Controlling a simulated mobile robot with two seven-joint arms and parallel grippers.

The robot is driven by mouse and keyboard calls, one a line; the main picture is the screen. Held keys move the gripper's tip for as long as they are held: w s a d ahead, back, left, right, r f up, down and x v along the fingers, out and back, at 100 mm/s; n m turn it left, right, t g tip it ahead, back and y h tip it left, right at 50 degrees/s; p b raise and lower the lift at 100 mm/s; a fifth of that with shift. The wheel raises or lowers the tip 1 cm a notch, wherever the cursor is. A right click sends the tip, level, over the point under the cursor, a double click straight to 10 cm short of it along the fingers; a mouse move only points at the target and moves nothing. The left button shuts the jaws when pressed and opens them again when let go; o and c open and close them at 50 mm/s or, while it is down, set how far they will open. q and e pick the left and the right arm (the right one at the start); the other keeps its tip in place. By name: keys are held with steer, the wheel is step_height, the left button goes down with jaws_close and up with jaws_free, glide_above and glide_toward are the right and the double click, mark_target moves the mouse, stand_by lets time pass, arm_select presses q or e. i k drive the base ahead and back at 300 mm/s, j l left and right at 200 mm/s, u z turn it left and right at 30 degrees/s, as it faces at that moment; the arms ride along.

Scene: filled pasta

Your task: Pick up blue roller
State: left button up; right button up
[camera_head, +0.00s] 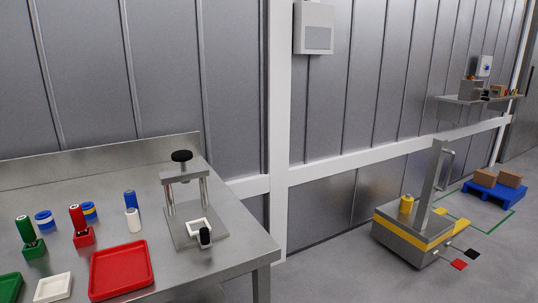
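A blue roller (130,200) stands upright on the steel table (225,258), just behind a white cylinder (132,221) that hides its lower part. A red roller (77,217) stands in a red holder (84,237) to its left. A green roller (25,229) stands in a green holder (34,250) farther left. Neither of my grippers shows in the head view.
Blue-banded round pieces (44,221) (88,211) stand near the rollers. A metal press (187,200) with a black knob stands to the right. Red (121,270), white (53,288) and green (10,288) trays line the front. A yellow-grey wheeled unit (412,235) stands on the floor.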

mark_target(130, 200)
steer(key=u, duration=2.2)
steer(key=k+z, duration=0.15)
steer(key=z, duration=1.1)
steer(key=l, duration=0.35)
steer(key=i+l+u, duration=0.15)
steer(key=l, duration=0.15)
